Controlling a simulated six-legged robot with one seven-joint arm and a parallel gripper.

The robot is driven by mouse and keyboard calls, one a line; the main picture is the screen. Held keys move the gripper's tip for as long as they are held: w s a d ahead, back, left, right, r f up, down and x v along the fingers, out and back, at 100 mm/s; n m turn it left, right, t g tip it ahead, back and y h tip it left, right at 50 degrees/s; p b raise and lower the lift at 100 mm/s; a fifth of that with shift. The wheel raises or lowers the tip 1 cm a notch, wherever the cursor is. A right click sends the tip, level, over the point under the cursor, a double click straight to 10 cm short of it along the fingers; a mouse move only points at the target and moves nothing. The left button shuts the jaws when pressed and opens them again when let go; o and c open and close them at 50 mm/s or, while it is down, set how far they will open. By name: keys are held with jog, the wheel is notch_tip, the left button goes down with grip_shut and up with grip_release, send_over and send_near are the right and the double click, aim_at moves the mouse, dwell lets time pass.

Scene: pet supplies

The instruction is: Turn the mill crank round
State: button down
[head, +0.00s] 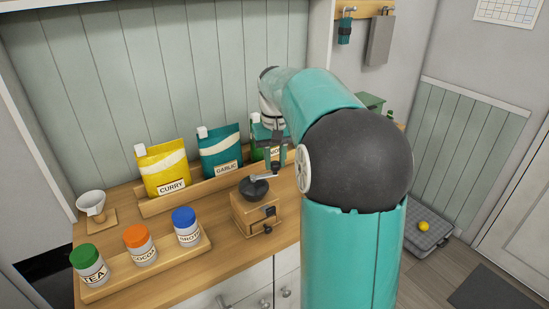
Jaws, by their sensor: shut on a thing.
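The mill (254,215) is a wooden box with a dark bowl-shaped top, standing upright on the wooden counter. Its metal crank (262,178) sticks out from the top toward the upper right. My gripper (275,165) reaches down from above and is shut on the outer end of the crank. The fingers hide the crank's handle. My teal arm fills the right of the head view.
Curry (165,170), garlic (220,155) and a partly hidden green pouch (257,152) stand in a wooden rack behind the mill. Tea (89,266), cocoa (140,246) and broth (187,228) jars stand on a front-left tray (150,274). A white scoop-like cup (91,203) sits far left.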

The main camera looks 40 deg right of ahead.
jog(key=m, duration=0.1)
jog(key=s+a+m, duration=0.1)
jog(key=m, duration=0.1)
jog(key=shift+s, duration=0.25)
jog(key=shift+s+a+m, duration=0.4)
jog(key=shift+a+m, duration=0.3)
jog(key=shift+m, duration=0.95)
jog(key=shift+s+a+m, duration=0.45)
jog(key=shift+a+m, duration=0.2)
jog(key=shift+m, duration=0.95)
jog(key=shift+s+a+m, duration=0.4)
jog(key=shift+a+m, duration=0.3)
jog(key=shift+m, duration=0.95)
jog(key=c, duration=1.1)
grip_release()
jog(key=shift+c, duration=0.2)
